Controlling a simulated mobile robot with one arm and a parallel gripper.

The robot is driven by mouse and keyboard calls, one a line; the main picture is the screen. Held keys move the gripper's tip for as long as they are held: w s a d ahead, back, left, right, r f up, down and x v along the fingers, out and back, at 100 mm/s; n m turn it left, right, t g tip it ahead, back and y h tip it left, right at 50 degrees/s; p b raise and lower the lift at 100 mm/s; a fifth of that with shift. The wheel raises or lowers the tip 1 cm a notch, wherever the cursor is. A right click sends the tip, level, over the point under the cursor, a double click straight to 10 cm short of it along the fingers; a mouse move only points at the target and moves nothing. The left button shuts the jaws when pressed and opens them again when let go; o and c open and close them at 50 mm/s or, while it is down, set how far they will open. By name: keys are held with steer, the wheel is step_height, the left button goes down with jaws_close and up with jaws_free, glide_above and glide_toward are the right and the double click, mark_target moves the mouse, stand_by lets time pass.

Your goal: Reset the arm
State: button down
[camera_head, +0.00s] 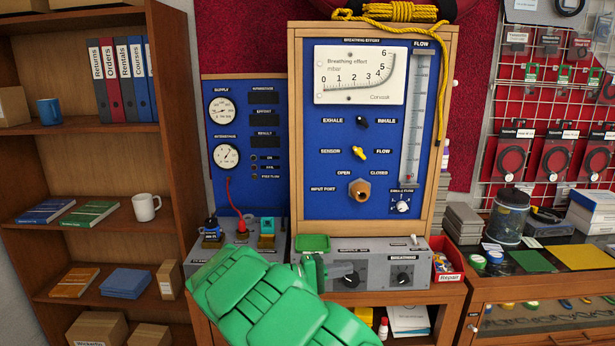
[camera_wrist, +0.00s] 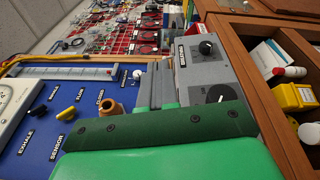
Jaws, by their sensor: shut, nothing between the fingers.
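My green arm (camera_head: 265,300) reaches up from the bottom of the head view, in front of the testbench. My gripper (camera_head: 343,271) is at its end, in front of the grey control box below the blue panel. In the wrist view my gripper (camera_wrist: 156,88) shows as grey fingers close together, shut and empty. The testbench panel (camera_head: 333,165) has a dial, a brass input port (camera_head: 359,190) and several knobs. The yellow sensor/flow knob (camera_head: 358,154) is apart from my gripper. Part of the grey box (camera_head: 372,262) is hidden behind my arm.
A smaller blue gauge panel (camera_head: 243,150) stands left of the testbench. A wooden shelf (camera_head: 165,110) with binders and mugs is further left. A red repair bin (camera_head: 447,270) sits close right of the grey box. A counter with jars and mats is at the right.

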steer(key=s+d+r+m+g+y, duration=0.3)
steer(key=s+d+g, duration=0.1)
steer(key=s+d, duration=0.5)
steer(key=s+d+r+m+g+y, duration=0.35)
steer(key=s+d, duration=0.25)
steer(key=s, duration=0.5)
steer(key=s+a+y, duration=0.3)
steer(key=s, duration=0.6)
steer(key=s+a+f+n+t+y, duration=0.1)
steer(key=s+a+y, duration=0.2)
steer(key=s, duration=0.6)
steer(key=s+a+y, duration=0.3)
steer(key=s+y, duration=0.2)
steer(key=s, duration=0.5)
steer(key=shift+f+t, duration=0.15)
steer(key=shift+t, duration=0.2)
